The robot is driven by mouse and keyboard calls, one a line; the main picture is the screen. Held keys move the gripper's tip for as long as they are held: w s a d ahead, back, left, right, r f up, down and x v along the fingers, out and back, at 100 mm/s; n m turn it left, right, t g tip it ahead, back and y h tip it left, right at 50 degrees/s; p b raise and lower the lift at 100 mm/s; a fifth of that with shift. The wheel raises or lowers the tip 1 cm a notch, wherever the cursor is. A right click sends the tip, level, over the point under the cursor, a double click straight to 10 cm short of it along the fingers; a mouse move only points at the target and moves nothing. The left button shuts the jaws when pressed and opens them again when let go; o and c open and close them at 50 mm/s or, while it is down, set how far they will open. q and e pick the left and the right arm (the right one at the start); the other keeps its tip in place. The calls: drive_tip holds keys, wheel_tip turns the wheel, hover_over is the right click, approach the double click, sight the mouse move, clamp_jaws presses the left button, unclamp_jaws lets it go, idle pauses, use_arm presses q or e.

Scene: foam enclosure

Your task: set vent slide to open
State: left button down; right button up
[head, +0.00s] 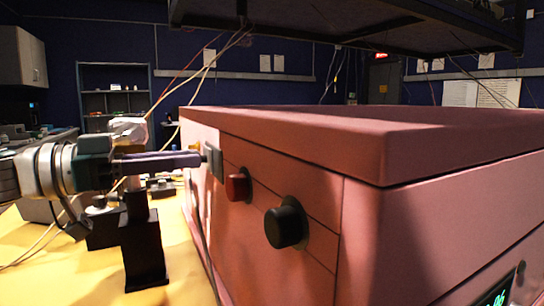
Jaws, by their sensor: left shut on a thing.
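The pink foam enclosure (270,165) fills the right half of the head view. On its front face, near the far left end, is a small grey piece (215,164) that looks like the vent slide. My left gripper (203,158) comes in from the left, level, with its fingertips at this piece. It is shut on it, though the contact is small and partly hidden by the fingers. I cannot tell the slide's exact position along its track. My right gripper is not in view.
A red button (238,187) and a large black knob (285,225) stick out of the same face, nearer to me. A green display (498,297) shows at the lower right. Thin cables hang behind my left arm. A dark rack (350,25) hangs overhead. The yellow tabletop (75,275) lies below.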

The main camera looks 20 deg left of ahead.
sight(219, 163)
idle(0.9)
use_arm(q)
drive_tip(key=s+d+p, duration=0.1)
drive_tip(key=p, duration=0.1)
drive_tip(key=s+d+p, duration=0.1)
drive_tip(key=d+p, duration=0.1)
drive_tip(key=shift+s+r+p, duration=0.2)
drive_tip(key=shift+s+p, duration=0.1)
drive_tip(key=shift+p, duration=0.1)
drive_tip(key=shift+s+d, duration=0.1)
drive_tip(key=shift+d, duration=0.1)
drive_tip(key=shift+f, duration=0.1)
drive_tip(key=c, duration=0.6)
unclamp_jaws()
drive_tip(key=shift+c, duration=0.2)
drive_tip(key=shift+s+f, duration=0.1)
